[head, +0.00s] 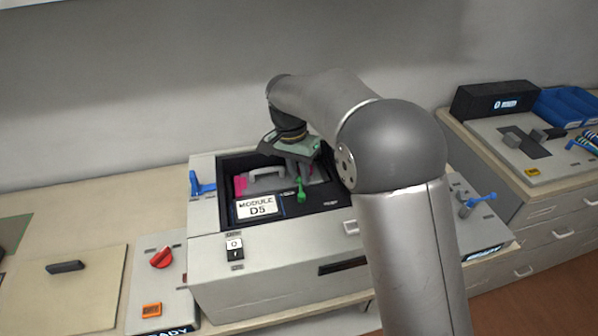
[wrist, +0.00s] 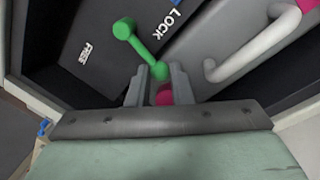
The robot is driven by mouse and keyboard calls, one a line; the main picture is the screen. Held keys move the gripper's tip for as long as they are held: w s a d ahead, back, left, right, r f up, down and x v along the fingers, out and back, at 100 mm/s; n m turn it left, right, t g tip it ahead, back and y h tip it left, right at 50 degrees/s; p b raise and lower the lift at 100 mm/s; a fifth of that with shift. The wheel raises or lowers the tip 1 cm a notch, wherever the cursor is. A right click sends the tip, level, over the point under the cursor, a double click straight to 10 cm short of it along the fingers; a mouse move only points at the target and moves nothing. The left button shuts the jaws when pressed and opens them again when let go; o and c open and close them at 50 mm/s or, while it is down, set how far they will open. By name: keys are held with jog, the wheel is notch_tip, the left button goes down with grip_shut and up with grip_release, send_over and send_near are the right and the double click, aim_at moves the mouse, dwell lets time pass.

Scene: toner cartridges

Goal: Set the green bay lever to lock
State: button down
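The green bay lever (head: 301,190) stands in the open dark bay of the grey machine, in front of my gripper (head: 294,166) in the head view. In the wrist view the green lever (wrist: 142,46) slants between a rounded end at upper left and a darker rounded end by my fingertips. My gripper's fingers (wrist: 160,76) are parted by a narrow gap, and the darker end lies at that gap. I cannot tell whether they grip it. The LOCK label (wrist: 170,14) is right of the lever and the FREE label (wrist: 86,54) left of it.
A pale curved handle (wrist: 250,48) is right of my fingers. The MODULE D5 label (head: 256,209) lies at the bay's front left. A blue lever (head: 202,185) is on the machine's left rim, with a red knob (head: 161,258) on the panel further left.

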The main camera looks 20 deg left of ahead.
jog(key=shift+s+a+n, duration=0.3)
jog(key=shift+a+n, duration=0.3)
jog(key=shift+n, duration=0.7)
jog(key=c, duration=1.3)
grip_release()
jog(key=shift+r, duration=0.1)
jog(key=shift+d, duration=0.1)
